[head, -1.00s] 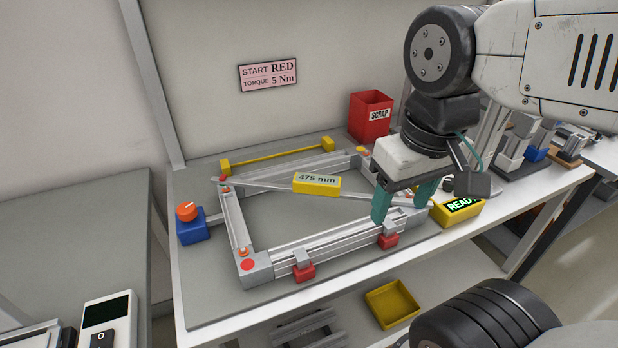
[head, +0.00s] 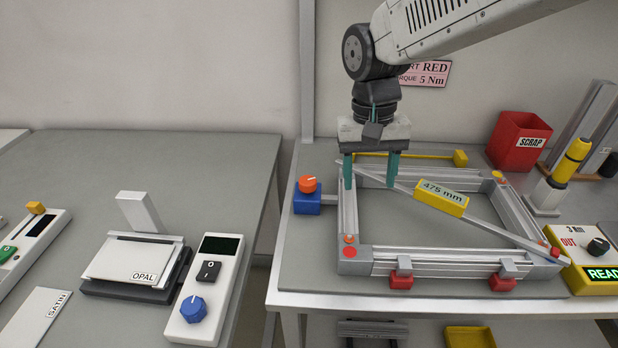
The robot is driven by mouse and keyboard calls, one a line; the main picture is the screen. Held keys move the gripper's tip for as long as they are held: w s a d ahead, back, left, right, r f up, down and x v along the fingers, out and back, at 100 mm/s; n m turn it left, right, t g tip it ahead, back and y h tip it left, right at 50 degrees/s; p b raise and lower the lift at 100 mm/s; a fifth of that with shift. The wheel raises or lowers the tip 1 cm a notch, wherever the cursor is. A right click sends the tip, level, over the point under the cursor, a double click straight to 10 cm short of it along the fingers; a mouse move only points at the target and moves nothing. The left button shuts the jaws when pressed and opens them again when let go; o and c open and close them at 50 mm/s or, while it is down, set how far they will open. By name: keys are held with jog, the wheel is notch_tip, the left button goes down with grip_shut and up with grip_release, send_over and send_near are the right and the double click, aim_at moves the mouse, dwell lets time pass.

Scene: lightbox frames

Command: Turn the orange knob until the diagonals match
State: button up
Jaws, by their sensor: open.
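The orange knob (head: 307,184) sits on top of a blue block (head: 307,203) at the left edge of the workbench. A grey metal frame (head: 349,222) lies to its right. A measuring bar with a yellow display (head: 442,197) reading 475 mm lies diagonally across the frame, from upper left to lower right. My gripper (head: 370,185) points down with its two green fingers apart and empty. It is over the frame's upper left corner, right of the orange knob and not touching it.
A yellow bar (head: 415,156) lies behind the frame. A red SCRAP bin (head: 519,140) stands at the back right. A yellow box (head: 597,262) reading READY, partly cut off, is at the right. Red clamps (head: 401,282) hold the front rail. Another table (head: 225,150) with devices stands left, across a gap.

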aim_at(308, 179)
jog(key=w+a+f+m, duration=0.1)
jog(key=w+a, duration=0.1)
jog(key=a, duration=0.1)
jog(key=w+a+f, duration=0.1)
jog(key=w+a, duration=0.1)
jog(key=a, duration=0.1)
jog(key=w+a+f+m, duration=0.1)
jog(key=w+a+f, duration=0.1)
jog(key=w+a, duration=0.1)
jog(key=shift+a+m+t, duration=0.3)
jog(key=shift+a, duration=0.15)
jog(key=w, duration=0.1)
jog(key=w+a+r+m, duration=0.1)
jog(key=w+a+m, duration=0.1)
jog(key=shift+r+t+y, duration=0.4)
jog(key=shift+m, duration=0.5)
jog(key=shift+d+f, duration=0.1)
jog(key=shift+f, duration=3.85)
jog(key=c, duration=1)
